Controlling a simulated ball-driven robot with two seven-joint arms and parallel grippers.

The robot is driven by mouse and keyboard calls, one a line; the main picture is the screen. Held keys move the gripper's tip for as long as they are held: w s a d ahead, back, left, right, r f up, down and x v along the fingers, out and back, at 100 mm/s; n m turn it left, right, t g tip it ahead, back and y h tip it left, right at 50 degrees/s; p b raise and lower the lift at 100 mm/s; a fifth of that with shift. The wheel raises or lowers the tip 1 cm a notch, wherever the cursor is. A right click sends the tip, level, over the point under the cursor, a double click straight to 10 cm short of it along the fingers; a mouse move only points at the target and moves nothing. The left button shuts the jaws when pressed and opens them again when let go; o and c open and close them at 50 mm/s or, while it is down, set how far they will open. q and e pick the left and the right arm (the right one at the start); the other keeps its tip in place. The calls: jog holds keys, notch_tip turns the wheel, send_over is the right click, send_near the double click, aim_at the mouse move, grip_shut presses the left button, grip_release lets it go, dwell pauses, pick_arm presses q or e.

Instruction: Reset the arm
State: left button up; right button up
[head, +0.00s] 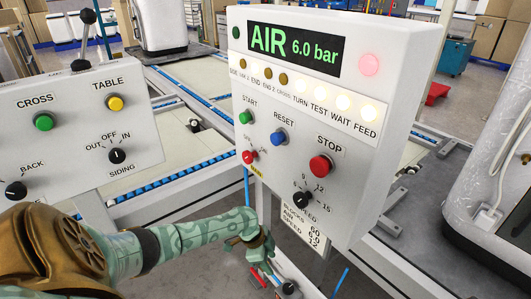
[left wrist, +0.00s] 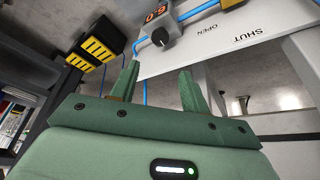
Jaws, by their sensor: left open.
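The white control panel (head: 345,165) has a screen (head: 297,50) reading "AIR 6.0 bar". Below are a green START button (head: 246,117), a blue RESET button (head: 278,137), a red STOP button (head: 321,167) and a black SPEED knob (head: 302,199). A red round lamp (head: 369,64) is lit; the lamps over TURN, TEST, WAIT and FEED glow. My left gripper (head: 264,262) is open and empty below the panel, apart from its buttons. In the left wrist view its two green fingers (left wrist: 158,78) stand apart near a white SHUT/OPEN plate (left wrist: 245,35). My right gripper is out of view.
A second panel (head: 70,140) with CROSS, TABLE and SIDING controls stands at left. Conveyor tracks (head: 195,170) run behind. White machines stand at the back and right. A grey knob unit with a red display (left wrist: 158,22) and yellow-black blocks (left wrist: 95,50) are near the gripper.

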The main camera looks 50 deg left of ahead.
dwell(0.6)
